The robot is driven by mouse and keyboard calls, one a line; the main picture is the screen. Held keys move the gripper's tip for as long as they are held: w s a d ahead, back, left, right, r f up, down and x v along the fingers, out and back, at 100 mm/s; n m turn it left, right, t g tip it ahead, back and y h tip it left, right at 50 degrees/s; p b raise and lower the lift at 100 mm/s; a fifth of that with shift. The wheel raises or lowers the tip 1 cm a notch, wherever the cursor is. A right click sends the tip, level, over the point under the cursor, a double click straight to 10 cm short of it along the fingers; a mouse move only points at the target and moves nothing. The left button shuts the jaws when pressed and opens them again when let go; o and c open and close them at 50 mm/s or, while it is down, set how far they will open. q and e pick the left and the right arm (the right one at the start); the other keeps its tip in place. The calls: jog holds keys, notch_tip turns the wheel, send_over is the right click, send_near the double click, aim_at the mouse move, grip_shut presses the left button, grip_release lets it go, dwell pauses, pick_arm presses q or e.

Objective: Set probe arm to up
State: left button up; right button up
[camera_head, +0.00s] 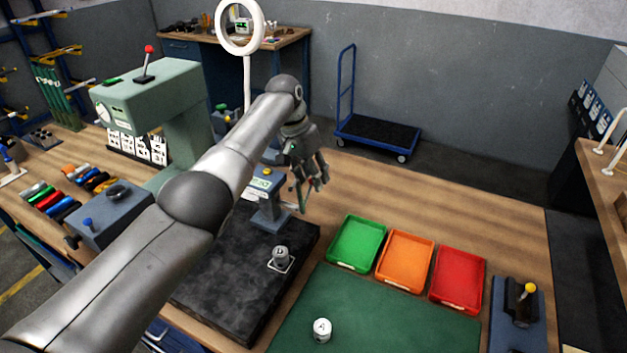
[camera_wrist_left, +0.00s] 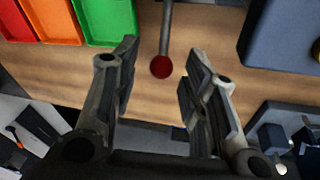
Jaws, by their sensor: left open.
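The grey probe arm (camera_wrist_left: 167,30) is a thin rod with a dark red ball tip (camera_wrist_left: 161,67) in the left wrist view. The ball shows between my left gripper's fingers (camera_wrist_left: 161,75); I cannot tell whether they touch it. In the head view my left gripper (camera_head: 310,182) is open beside the blue-grey gauge stand (camera_head: 268,208), just to its right. The probe arm is mostly hidden there by the gripper. My right gripper is not in view.
Green (camera_head: 356,243), orange (camera_head: 404,259) and red (camera_head: 457,278) trays lie right of the dark plate (camera_head: 220,290). A marked metal part (camera_head: 281,257) sits on the plate; another (camera_head: 322,330) is on the green mat (camera_head: 380,320). A green press (camera_head: 150,90) stands left.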

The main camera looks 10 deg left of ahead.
pick_arm(q)
jog(key=v, duration=0.9)
jog(key=shift+r, duration=0.3)
